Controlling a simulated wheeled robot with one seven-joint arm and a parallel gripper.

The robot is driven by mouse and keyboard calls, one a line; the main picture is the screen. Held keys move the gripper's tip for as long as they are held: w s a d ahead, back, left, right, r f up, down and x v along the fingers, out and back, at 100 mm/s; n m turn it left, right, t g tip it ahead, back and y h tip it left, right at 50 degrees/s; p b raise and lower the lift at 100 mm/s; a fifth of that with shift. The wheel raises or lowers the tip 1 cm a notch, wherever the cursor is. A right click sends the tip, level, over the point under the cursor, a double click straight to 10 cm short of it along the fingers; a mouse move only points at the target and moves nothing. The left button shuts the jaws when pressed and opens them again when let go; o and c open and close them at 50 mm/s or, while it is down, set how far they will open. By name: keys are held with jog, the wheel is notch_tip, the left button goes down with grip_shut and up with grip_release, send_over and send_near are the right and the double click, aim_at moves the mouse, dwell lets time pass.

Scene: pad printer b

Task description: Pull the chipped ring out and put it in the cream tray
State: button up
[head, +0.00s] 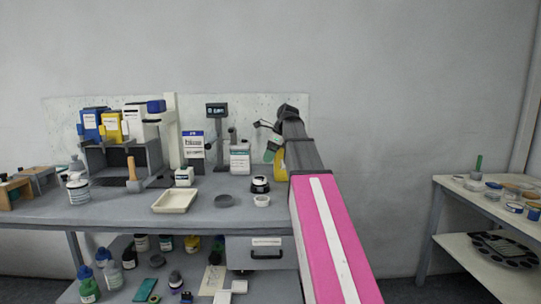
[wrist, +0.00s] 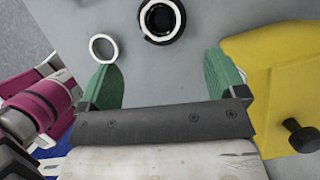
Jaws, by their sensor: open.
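A black round cup (head: 260,186) with a white ring at its top stands on the bench; its white ring (wrist: 147,31) also shows in the wrist view. A separate small white ring-shaped piece (head: 262,202) sits just in front of it and shows in the wrist view (wrist: 92,50). I cannot make out a chip on either. The shallow cream tray (head: 174,203) lies empty on the bench, left of the cup. My gripper (wrist: 160,78) is open and empty, its green fingers apart. The cup lies beyond the fingertips; the loose white piece is beyond the left finger.
A white labelled container (head: 240,158) stands behind. A yellow container (wrist: 250,70) is close to my right finger. The pad printer (head: 120,150) stands at the bench's left. A side table (head: 500,200) stands at right.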

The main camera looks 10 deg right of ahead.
jog(key=x, duration=1)
jog(key=shift+a+f, duration=0.2)
jog(key=shift+f, duration=0.1)
jog(key=c, duration=1)
jog(key=o, duration=1)
jog(key=shift+r, duration=0.1)
